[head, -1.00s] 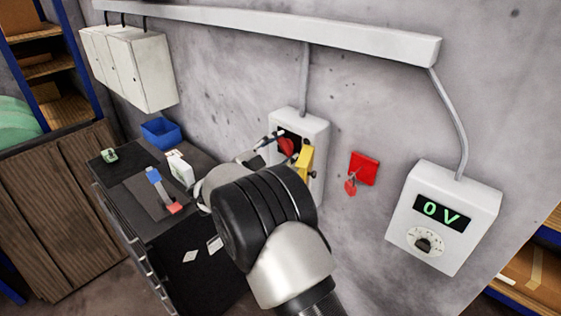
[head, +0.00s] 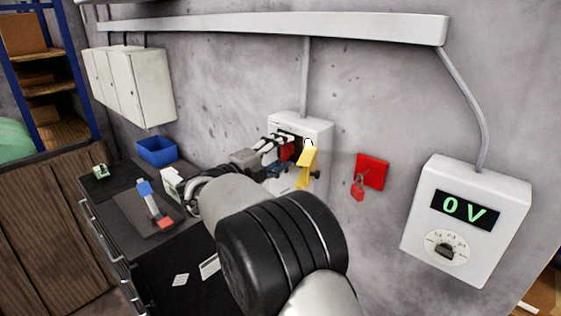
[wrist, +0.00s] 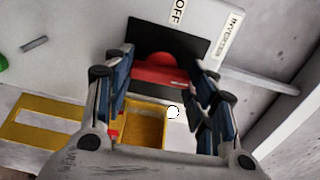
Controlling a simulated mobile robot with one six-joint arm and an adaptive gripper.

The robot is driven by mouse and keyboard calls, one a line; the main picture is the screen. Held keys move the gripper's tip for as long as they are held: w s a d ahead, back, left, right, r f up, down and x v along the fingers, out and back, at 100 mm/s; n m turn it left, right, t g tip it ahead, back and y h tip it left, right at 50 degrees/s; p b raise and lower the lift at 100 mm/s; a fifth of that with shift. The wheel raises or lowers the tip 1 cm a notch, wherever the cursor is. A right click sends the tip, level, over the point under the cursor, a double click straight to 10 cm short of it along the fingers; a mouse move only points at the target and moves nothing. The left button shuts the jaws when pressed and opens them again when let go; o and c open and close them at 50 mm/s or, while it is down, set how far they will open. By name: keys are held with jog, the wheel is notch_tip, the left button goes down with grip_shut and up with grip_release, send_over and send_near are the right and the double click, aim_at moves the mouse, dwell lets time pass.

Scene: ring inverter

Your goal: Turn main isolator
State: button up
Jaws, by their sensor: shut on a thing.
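The main isolator is a light grey box (head: 314,130) on the wall, with a black plate and a red handle (head: 287,152). In the wrist view the red handle (wrist: 165,74) lies across the black plate (wrist: 146,38), near an OFF label (wrist: 178,12) and an inverter label (wrist: 228,36). My gripper (wrist: 160,70) has its fingers on both sides of the handle and is shut on it. In the head view my gripper (head: 280,150) reaches the box front from the left. A yellow piece (head: 304,170) hangs beside the handle. The fingers partly hide the handle's ends.
A red wall plate (head: 373,171) with a red padlock (head: 357,188) is right of the box. A grey unit (head: 465,258) reads 0 V. A black bench (head: 120,212) with a blue bin (head: 157,151) and small items stands at left.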

jog(key=shift+m, duration=0.4)
jog(key=o, duration=1)
jog(key=shift+o, duration=0.2)
jog(key=v, duration=1.2)
